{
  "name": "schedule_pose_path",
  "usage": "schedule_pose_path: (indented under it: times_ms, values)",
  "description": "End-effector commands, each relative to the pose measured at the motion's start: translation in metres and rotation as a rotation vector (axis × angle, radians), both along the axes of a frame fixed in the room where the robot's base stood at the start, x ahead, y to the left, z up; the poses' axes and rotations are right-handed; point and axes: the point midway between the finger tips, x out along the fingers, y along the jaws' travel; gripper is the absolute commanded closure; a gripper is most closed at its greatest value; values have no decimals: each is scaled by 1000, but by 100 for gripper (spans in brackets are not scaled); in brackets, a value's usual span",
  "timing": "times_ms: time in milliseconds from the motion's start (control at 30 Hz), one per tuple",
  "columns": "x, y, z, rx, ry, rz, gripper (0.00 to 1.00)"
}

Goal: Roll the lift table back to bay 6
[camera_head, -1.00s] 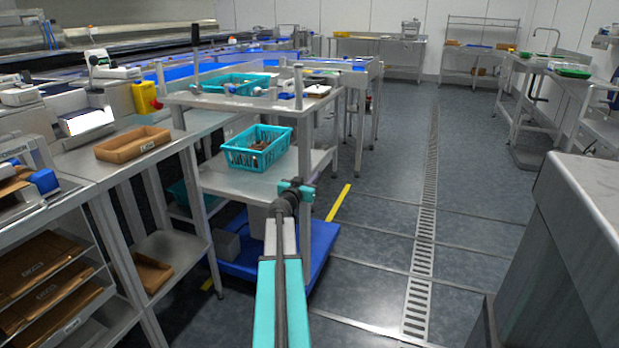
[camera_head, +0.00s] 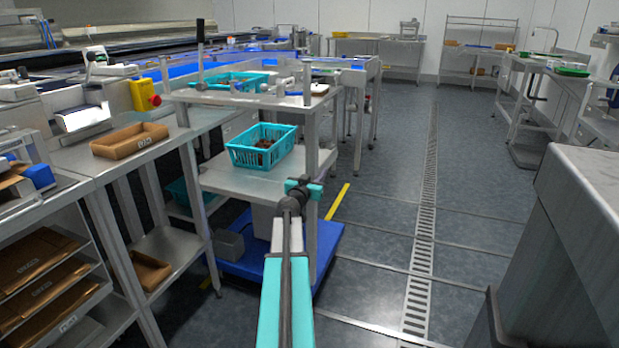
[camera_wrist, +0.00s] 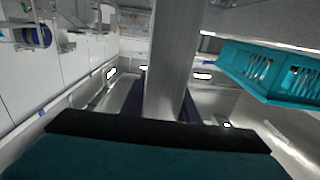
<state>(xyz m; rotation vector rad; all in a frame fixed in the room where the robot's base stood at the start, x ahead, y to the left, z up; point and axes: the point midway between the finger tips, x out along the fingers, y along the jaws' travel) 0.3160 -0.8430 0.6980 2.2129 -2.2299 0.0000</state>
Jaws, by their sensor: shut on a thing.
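The lift table appears to be the steel stand with a blue base (camera_head: 325,252), left of centre in the head view. It has a lower shelf (camera_head: 235,182) and a tall black-topped lever (camera_head: 200,50). A teal basket (camera_head: 262,147) with brown contents stands on the shelf. My gripper (camera_head: 303,188) is at the stand's near right upright, beside the shelf. In the wrist view, the grey upright (camera_wrist: 172,65) rises just beyond my gripper. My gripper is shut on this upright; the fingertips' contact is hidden. No bay number is readable.
A steel bench with a brown tray (camera_head: 130,140) stands close on the left. A yellow floor line (camera_head: 338,201) lies beyond the stand. A drain grate (camera_head: 422,240) runs along the open aisle. A grey-topped unit (camera_head: 575,240) stands near right.

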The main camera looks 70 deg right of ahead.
Motion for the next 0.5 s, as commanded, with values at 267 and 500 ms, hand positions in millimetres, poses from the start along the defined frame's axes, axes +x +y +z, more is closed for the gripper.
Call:
schedule_pose_path:
  times_ms: [267, 500]
  values:
    - [-27, 1, -3, 0, -1, -4, 100]
    - [-50, 1, -3, 1, 0, -5, 100]
